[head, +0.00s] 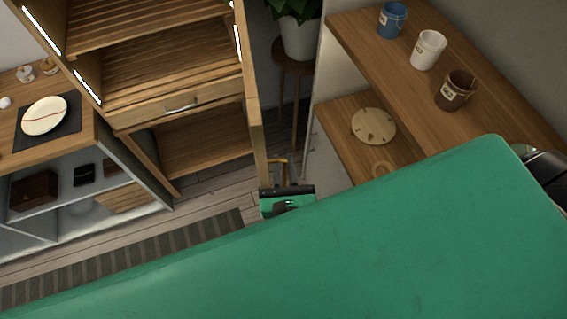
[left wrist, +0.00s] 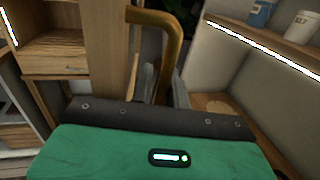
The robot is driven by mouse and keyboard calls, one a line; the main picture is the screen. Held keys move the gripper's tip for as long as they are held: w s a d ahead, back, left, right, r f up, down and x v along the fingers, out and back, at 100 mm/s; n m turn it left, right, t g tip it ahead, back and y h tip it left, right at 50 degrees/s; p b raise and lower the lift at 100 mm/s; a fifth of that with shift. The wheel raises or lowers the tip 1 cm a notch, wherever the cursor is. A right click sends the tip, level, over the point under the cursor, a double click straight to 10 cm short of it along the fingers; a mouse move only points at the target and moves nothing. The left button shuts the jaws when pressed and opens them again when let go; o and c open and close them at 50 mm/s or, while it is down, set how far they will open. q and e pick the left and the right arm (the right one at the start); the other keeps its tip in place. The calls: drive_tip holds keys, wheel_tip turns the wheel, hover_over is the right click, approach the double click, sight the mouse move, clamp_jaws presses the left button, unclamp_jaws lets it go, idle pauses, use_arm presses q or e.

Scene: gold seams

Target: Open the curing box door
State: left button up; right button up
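The curing box (head: 170,75) appears to be the tall wooden cabinet with light strips and shelves at upper left. Its front is open. Its door (head: 254,110) looks swung out and is seen nearly edge-on at the right; it also shows in the left wrist view (left wrist: 103,50). A curved brass handle (left wrist: 174,35) is on the door. My left gripper (left wrist: 164,88) is at the handle's lower part, with one finger on each side, and looks shut on it. My right gripper is out of view.
A low counter with a plate (head: 45,115) stands at left. At right, wooden shelves hold a blue pot (head: 391,20), a white pot (head: 428,50), a brown pot (head: 456,90) and a round wooden board (head: 373,126). A potted plant (head: 297,35) stands on a stool behind the door.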

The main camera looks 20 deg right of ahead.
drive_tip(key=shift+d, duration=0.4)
